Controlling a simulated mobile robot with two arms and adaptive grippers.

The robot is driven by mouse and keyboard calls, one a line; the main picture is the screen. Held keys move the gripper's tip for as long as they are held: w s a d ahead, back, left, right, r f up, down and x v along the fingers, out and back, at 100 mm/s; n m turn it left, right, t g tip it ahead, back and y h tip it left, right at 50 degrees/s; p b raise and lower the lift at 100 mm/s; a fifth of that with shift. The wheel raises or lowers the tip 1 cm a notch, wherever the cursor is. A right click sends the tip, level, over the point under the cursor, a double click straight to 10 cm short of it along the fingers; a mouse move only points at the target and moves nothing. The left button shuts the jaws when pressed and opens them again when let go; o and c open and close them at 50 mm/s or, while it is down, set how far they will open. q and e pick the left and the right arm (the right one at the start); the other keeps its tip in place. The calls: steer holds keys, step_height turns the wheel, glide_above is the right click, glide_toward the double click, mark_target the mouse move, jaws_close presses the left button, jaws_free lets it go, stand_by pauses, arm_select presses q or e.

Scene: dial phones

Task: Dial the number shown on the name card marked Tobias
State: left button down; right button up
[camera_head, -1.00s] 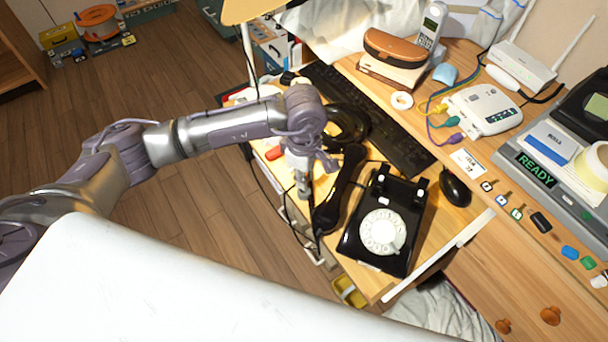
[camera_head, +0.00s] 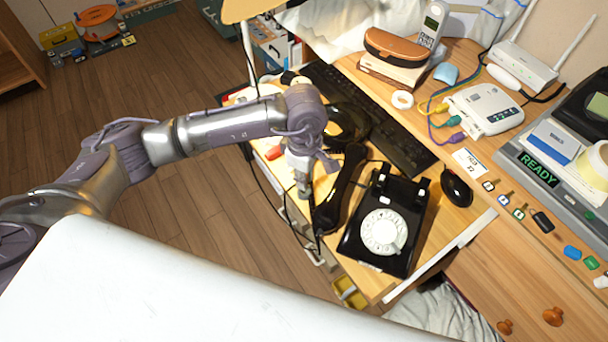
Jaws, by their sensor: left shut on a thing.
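The black rotary telephone (camera_head: 374,258) sits near the front edge of the desk, with its white dial (camera_head: 384,232) facing up. Its cradle is bare. The black handset (camera_head: 345,185) is off the cradle, to the left of the phone body. My left gripper (camera_head: 304,192) points down at the handset's left side and is shut on it; the fingertips are small and the contact is hard to see. A white card (camera_head: 468,162) lies right of the keyboard; its writing is too small to read, so I cannot tell whether it says Tobias. My right gripper is out of view.
A black keyboard (camera_head: 375,125) lies behind the phone, and a mouse (camera_head: 457,188) is to its right. A white device (camera_head: 485,108), a router (camera_head: 522,66) and a cordless phone (camera_head: 432,24) stand further back. Small tags and clips line the desk's right part.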

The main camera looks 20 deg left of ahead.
arm_select(q)
steer(key=shift+f+b, duration=0.4)
steer(key=shift+f, duration=0.15)
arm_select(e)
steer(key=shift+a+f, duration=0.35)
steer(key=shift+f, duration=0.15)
arm_select(q)
steer(key=shift+f, duration=0.2)
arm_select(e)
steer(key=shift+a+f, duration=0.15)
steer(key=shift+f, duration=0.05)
arm_select(q)
steer(key=shift+f+b, duration=0.45)
steer(key=shift+b, duration=0.1)
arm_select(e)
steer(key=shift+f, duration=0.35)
arm_select(q)
steer(key=shift+r, duration=0.1)
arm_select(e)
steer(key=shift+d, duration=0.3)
arm_select(q)
steer(key=c, duration=1.1)
jaws_free()
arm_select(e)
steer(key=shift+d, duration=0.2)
